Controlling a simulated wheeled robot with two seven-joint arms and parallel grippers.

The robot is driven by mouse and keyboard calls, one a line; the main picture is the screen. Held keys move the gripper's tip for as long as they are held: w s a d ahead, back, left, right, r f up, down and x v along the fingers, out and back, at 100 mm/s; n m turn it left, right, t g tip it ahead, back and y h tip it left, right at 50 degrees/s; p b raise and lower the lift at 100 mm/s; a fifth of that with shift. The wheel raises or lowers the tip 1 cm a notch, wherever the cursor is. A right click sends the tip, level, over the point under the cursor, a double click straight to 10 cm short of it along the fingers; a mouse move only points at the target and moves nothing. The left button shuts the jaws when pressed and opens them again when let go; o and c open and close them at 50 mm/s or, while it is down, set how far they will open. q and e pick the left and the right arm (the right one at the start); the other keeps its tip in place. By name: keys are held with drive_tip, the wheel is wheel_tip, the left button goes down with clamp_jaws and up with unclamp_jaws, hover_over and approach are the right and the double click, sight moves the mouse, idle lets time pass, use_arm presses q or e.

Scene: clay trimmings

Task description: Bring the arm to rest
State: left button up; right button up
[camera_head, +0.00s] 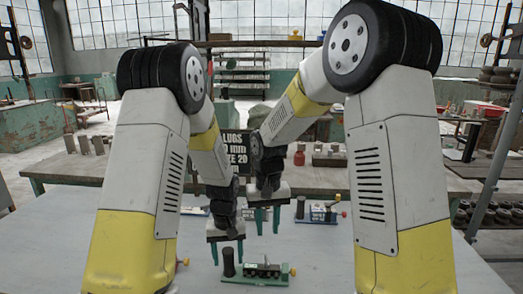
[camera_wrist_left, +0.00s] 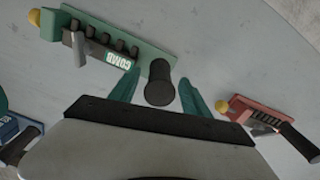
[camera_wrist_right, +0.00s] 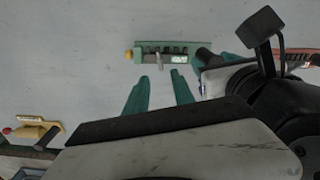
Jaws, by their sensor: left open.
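My left gripper (camera_head: 228,254) is open, its green fingers pointing down over the near part of the table. In the left wrist view its fingers (camera_wrist_left: 159,90) stand apart on either side of a dark cylinder (camera_wrist_left: 160,82) at the end of a green fixture (camera_wrist_left: 128,42); I cannot tell how high above it they are. My right gripper (camera_head: 268,220) is also open, farther back and to the right. In the right wrist view nothing shows between its fingers (camera_wrist_right: 160,93). Both arms are bent, with the grippers close together.
The green fixture (camera_head: 255,280) lies near the table's front, with a blue fixture (camera_head: 318,214) behind at right. The left wrist view shows a red fixture (camera_wrist_left: 255,112); the right wrist view shows a yellow fixture (camera_wrist_right: 38,128). A dark sign (camera_head: 236,150) stands behind. The grey table (camera_head: 330,262) has bare room.

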use_arm(q)
wheel_tip(320, 180, up, 9)
drive_tip(key=shift+f, duration=0.15)
drive_tip(key=s+a+r+m+t+h, duration=0.1)
drive_tip(key=s+a+r+t, duration=0.1)
drive_tip(key=s+r, duration=0.7)
drive_tip(key=s+a+r+m+t+h, duration=0.1)
drive_tip(key=s+r+t, duration=0.3)
drive_tip(key=s+r, duration=0.4)
wheel_tip(320, 180, up, 3)
drive_tip(key=shift+s+a+r, duration=0.2)
drive_tip(key=shift+s+a, duration=0.2)
drive_tip(key=shift+a, duration=0.1)
use_arm(e)
drive_tip(key=s+d+r+t+y, duration=0.1)
drive_tip(key=s+d+r+t, duration=0.2)
drive_tip(key=s+d+r, duration=0.3)
drive_tip(key=s+d+r+m+t+y, duration=0.1)
drive_tip(key=s+d+r+t, duration=0.2)
drive_tip(key=s+d+r, duration=0.3)
drive_tip(key=s+r, duration=0.4)
drive_tip(key=s, duration=0.1)
drive_tip(key=shift+s+d+r, duration=0.15)
drive_tip(key=shift+d+r, duration=0.1)
drive_tip(key=shift+r, duration=0.1)
